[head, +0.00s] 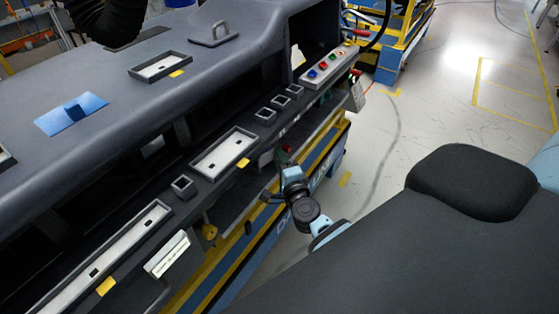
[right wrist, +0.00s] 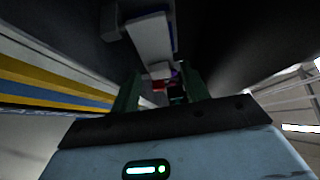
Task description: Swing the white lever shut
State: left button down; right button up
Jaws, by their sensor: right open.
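My right gripper (head: 285,157) is at the front edge of the dashboard, just below its row of small square openings. In the right wrist view its two dark green fingers (right wrist: 163,90) stand apart, open. A pale, whitish bar (right wrist: 151,38), which looks like the white lever, lies ahead of the fingers, and a small white piece and a red spot show near the gap between them. I cannot tell whether the fingers touch it. In the head view the lever is not clear; the gripper and the dashboard edge partly hide that spot. My left gripper is not in view.
The dark dashboard (head: 210,85) fills the left, with framed recesses and a strip of coloured buttons (head: 328,66). A white slotted block (head: 167,254) sits on its lower front. A blue and yellow frame (head: 232,268) runs below. Open floor (head: 430,110) lies to the right.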

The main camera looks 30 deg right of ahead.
jog(key=shift+w, duration=0.2)
jog(key=c, duration=0.7)
jog(key=shift+w+d+f+n+t+y+b, duration=0.1)
jog(key=shift+w+d+n+y+b, duration=0.1)
jog(key=shift+n+y+b, duration=0.25)
jog(key=shift+w+d+f+n+t+y+b, duration=0.15)
jog(key=shift+n+y, duration=0.15)
jog(key=shift+y, duration=0.4)
jog(key=shift+w+d+n+t+y+b, duration=0.1)
jog(key=shift+w+n+y+b, duration=0.2)
jog(key=shift+y, duration=0.25)
jog(key=shift+c, duration=0.3)
jog(key=shift+a+r+n+y, duration=0.1)
jog(key=shift+r+n+y, duration=0.05)
jog(key=shift+n+y, duration=0.35)
jog(key=shift+w+r, duration=0.1)
jog(key=shift+r, duration=0.05)
jog(key=o, duration=0.8)
jog(key=shift+c, duration=0.2)
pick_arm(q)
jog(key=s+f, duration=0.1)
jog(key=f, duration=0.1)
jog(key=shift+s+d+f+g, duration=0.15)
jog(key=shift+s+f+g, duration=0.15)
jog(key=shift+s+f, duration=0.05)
